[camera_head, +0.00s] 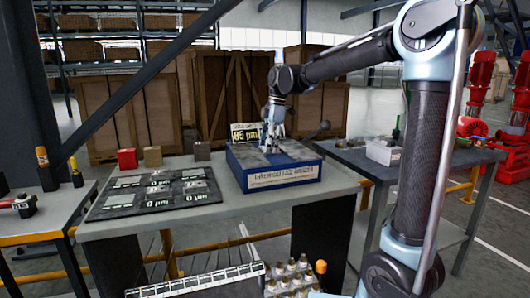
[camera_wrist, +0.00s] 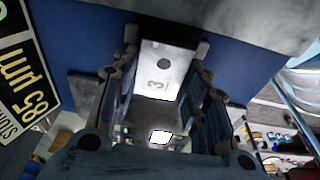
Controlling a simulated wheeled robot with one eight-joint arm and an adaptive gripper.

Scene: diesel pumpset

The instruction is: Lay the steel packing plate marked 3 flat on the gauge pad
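The steel packing plate marked 3 (camera_wrist: 158,85) is a pale plate with a dark hole, between my fingertips in the wrist view. My gripper (camera_wrist: 167,45) points down with a finger against each side edge of the plate. In the head view my gripper (camera_head: 273,148) is low over the top of the blue gauge block (camera_head: 285,178), and the plate is too small to make out. The gauge pad is largely hidden under my gripper. I cannot tell whether the plate touches it. The display (camera_head: 244,134) behind reads 85 µm.
A dark mat (camera_head: 140,203) with several marked plates and 0 µm readouts lies left on the bench. Red (camera_head: 127,158), tan (camera_head: 153,155) and grey (camera_head: 202,150) blocks stand behind it. The bench front is clear.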

